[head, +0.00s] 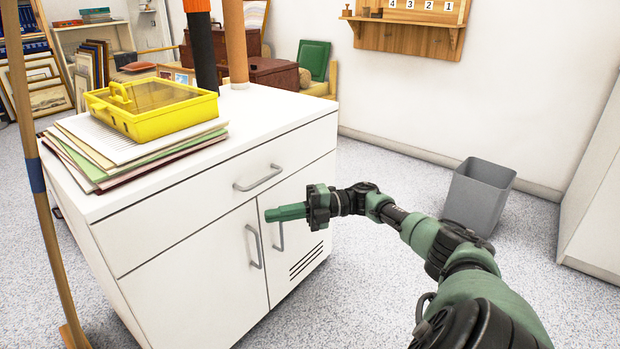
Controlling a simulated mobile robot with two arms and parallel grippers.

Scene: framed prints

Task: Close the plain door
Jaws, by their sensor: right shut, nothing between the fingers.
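The plain door (190,290) is the left of two white doors under the drawer of a white cabinet. It has a grey bar handle (254,247) near its right edge. It looks flush or nearly flush with the cabinet front; I cannot tell whether a small gap is there. The other door (308,225) has dark vent slots and its own handle, and looks shut. My right gripper (272,213) is shut and empty. It points left in front of the doors, just above the handles, and I cannot tell if it touches. My left gripper is out of view.
The cabinet top (265,108) bears a yellow case (150,122) on stacked papers (90,170). The drawer handle (258,178) sits above my gripper. A grey bin (478,195) stands at right. A wooden pole (38,190) is at left.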

